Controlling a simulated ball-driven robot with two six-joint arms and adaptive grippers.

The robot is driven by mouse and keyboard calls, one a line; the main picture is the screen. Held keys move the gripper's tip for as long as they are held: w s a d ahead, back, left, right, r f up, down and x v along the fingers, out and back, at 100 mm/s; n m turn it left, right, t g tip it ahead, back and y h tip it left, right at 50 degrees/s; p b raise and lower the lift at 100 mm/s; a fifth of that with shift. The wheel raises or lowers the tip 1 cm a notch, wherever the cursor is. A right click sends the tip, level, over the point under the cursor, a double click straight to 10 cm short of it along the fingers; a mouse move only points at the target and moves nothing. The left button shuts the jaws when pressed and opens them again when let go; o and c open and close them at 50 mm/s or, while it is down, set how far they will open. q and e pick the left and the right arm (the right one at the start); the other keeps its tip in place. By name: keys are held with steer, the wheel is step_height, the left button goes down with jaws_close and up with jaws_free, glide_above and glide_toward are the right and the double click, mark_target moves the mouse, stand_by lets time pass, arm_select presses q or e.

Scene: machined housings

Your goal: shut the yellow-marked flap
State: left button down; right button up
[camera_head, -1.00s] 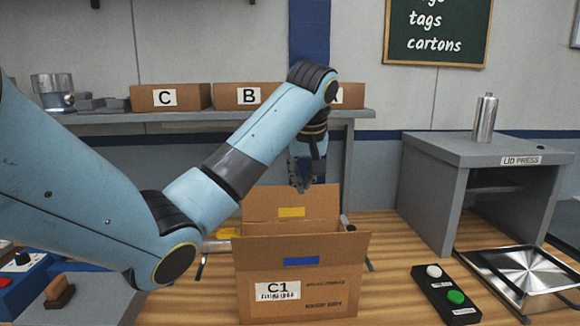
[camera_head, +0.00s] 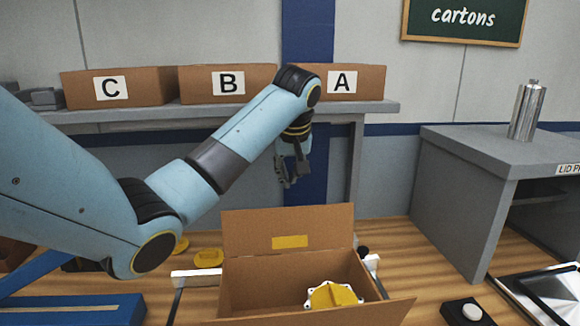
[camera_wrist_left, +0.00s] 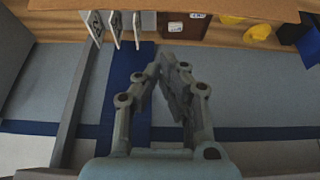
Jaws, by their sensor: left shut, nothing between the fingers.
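The yellow-marked flap (camera_head: 320,236) stands up along the far side of an open brown carton (camera_head: 363,282). Its yellow mark (camera_head: 290,242) faces me. A yellow part with a pale rim (camera_head: 333,296) sits inside the carton. The carton's near side is cut off by the bottom of the head view. My left gripper (camera_head: 287,184) is above and behind the upright flap, shut and empty, fingers pointing down, apart from the flap. Its fingers also show in the left wrist view (camera_wrist_left: 170,75). My right gripper is not in view.
Cartons marked C (camera_head: 140,87), B (camera_head: 200,84) and A (camera_head: 365,82) stand on a grey shelf (camera_head: 385,106) behind. A grey lid press (camera_head: 455,190) stands at right. Yellow pieces (camera_head: 208,258) lie left of the open carton. A button box (camera_head: 467,312) is at lower right.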

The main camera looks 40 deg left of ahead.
mark_target(290, 230)
arm_select(q)
steer(key=f+p, duration=0.2)
steer(key=f, duration=0.1)
steer(key=d+f+p, duration=0.1)
steer(key=shift+s+f, duration=0.35)
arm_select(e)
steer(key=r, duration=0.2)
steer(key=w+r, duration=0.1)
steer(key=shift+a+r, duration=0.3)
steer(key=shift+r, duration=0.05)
arm_select(q)
steer(key=shift+a, duration=0.1)
